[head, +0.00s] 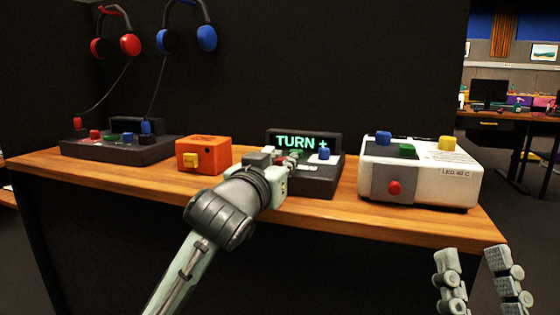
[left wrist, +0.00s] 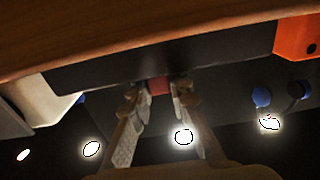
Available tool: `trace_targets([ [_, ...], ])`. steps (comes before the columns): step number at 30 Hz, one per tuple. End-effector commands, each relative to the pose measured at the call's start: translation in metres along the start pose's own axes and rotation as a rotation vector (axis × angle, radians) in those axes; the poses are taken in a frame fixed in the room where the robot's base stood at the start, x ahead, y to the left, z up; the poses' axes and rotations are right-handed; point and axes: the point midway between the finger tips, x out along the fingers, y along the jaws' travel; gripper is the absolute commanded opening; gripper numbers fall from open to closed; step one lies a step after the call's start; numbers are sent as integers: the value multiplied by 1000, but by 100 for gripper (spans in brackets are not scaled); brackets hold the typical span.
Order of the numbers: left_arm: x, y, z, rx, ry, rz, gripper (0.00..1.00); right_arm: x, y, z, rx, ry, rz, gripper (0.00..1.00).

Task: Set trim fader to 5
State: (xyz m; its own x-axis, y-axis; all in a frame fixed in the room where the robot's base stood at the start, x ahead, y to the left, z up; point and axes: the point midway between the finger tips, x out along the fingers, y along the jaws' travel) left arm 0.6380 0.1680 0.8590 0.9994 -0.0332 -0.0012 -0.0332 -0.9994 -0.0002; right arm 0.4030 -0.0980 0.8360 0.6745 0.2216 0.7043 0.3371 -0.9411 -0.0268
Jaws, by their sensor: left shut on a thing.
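A black panel (head: 318,185) with a raised screen (head: 302,142) reading "TURN +" in green stands on the wooden table. A blue knob (head: 323,154) sits on its right side. My left gripper (head: 286,160) is over the panel's left part and hides much of it. In the left wrist view, the left gripper (left wrist: 158,92) is shut on a small red control (left wrist: 158,85) at the edge of the black panel (left wrist: 165,55). I cannot tell which control is the trim fader. My right gripper (head: 480,275) is open and empty, off the table's front right corner.
An orange box (head: 212,148) stands left of the panel, and a white box (head: 445,180) with coloured controls stands close on its right. A black console (head: 105,150) is at the far left, under hanging headphones (head: 120,42). The table's front strip (head: 405,222) is clear.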

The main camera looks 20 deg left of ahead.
Motion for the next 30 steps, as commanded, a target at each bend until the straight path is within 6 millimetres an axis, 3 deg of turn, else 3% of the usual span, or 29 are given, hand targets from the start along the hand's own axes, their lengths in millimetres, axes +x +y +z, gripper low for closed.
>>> trace_targets([
  [10, 1, 0, -2, 0, 6, 0, 0, 0, 0, 1, 0, -7, 0, 40],
  [11, 1, 0, -2, 0, 6, 0, 18, 0, 0, 1, 0, -7, 0, 40],
  [16, 1, 0, -2, 0, 5, 0, 40, 0, 0, 1, 0, -7, 0, 40],
  [25, 0, 0, -1, 0, 3, 1, 40, 0, 0, 0, 1, -3, -1, 40],
  [30, -19, 0, 0, -1, 3, 2, 40, 0, 0, 1, 1, -4, 0, 40],
])
